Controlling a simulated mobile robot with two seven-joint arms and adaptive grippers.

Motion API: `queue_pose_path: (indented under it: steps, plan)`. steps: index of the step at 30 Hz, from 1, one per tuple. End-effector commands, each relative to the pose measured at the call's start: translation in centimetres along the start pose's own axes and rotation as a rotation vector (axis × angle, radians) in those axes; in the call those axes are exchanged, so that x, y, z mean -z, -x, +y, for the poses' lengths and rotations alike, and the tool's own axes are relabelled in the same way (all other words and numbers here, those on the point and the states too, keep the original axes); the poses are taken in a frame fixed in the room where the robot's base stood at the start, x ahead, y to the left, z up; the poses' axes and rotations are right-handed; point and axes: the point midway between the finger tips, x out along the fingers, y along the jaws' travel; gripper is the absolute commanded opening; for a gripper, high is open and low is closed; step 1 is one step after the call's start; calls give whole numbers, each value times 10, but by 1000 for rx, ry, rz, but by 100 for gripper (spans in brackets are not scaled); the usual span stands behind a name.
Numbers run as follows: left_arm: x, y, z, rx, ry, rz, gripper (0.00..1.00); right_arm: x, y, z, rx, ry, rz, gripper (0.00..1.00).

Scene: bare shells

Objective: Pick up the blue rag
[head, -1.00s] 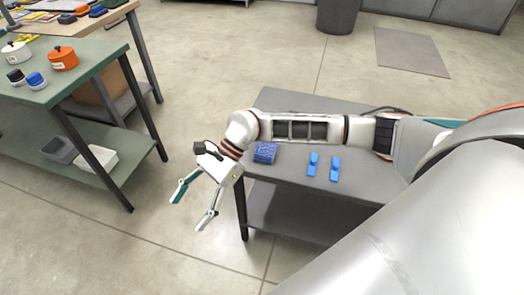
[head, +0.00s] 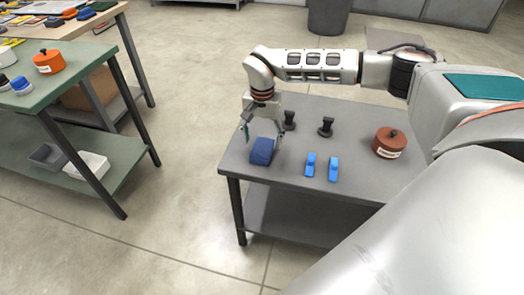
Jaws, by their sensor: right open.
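The blue rag (head: 262,152) is a dark blue folded bundle near the left end of the grey table (head: 228,165). My right gripper (head: 263,140) points down at the rag, its two fingers spread on either side of the rag's far part. It is open; I cannot tell whether the fingers touch the rag. My left gripper is not in view.
Two bright blue clips (head: 310,165) (head: 334,169) lie right of the rag. Two black knobbed items (head: 289,120) (head: 326,127) stand behind. A brown lidded pot (head: 390,142) stands further right. A green-topped table (head: 60,85) is across the floor at left.

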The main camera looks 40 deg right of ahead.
Motion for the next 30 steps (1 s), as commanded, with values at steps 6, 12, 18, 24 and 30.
queue_pose_path:
  steps: [6, 12, 18, 24, 30]
  plan:
    - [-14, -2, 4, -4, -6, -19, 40, 6, -36, 1, -6, -1, -6, 65]
    - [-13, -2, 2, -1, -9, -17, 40, 7, -46, 0, -1, 0, -2, 65]
    - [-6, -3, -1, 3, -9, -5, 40, 7, -45, 0, 0, 0, -1, 50]
    - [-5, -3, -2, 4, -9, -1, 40, 7, -45, 0, -1, 0, -1, 27]
    - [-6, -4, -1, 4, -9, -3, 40, 7, -45, 0, -1, 0, -2, 27]
